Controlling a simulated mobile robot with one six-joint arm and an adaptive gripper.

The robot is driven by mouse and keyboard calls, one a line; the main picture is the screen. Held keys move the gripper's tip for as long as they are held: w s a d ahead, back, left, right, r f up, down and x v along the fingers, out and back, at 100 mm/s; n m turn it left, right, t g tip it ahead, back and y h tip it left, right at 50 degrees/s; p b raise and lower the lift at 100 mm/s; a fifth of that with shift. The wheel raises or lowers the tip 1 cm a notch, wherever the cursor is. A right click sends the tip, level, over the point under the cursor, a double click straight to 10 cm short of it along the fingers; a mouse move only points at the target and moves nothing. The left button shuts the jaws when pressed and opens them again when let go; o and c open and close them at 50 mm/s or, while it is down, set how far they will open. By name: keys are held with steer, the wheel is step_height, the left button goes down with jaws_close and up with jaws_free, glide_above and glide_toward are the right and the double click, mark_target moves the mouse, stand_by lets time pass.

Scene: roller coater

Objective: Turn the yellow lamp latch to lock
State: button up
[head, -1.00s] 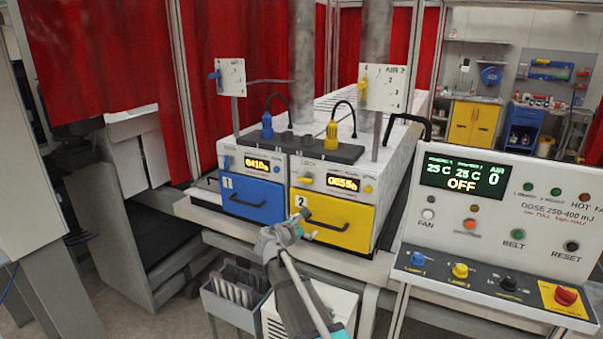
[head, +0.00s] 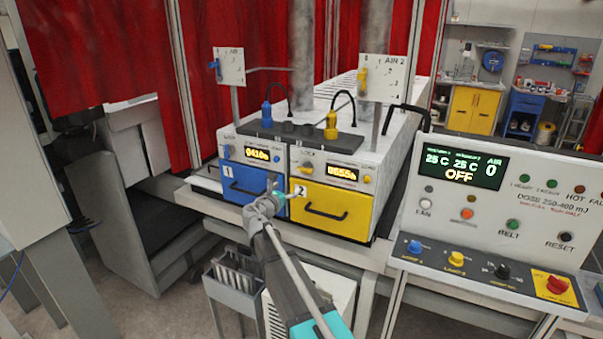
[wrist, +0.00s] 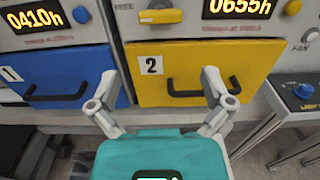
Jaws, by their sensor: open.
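In the head view the latch (head: 304,168) is small, above the yellow drawer front (head: 332,203) of lamp unit 2. Which way it points is hard to tell there. My gripper (head: 280,193) is in front of the drawers, near the "2" label, below the latch and apart from it. In the wrist view my gripper (wrist: 159,75) is open and empty, its fingers spread in front of the drawer fronts.
The blue drawer (head: 252,190) of unit 1 is on the left. Black handles (wrist: 195,88) stick out from the drawers. A control panel (head: 497,205) stands on the right. A grey bin (head: 232,290) is below. Upright posts carry the AIR plates (head: 382,78).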

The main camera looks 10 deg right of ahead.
mark_target(303, 172)
steer(key=x, duration=1.3)
steer(key=shift+w+d, duration=0.1)
steer(key=c, duration=0.8)
steer(key=shift+a, duration=0.2)
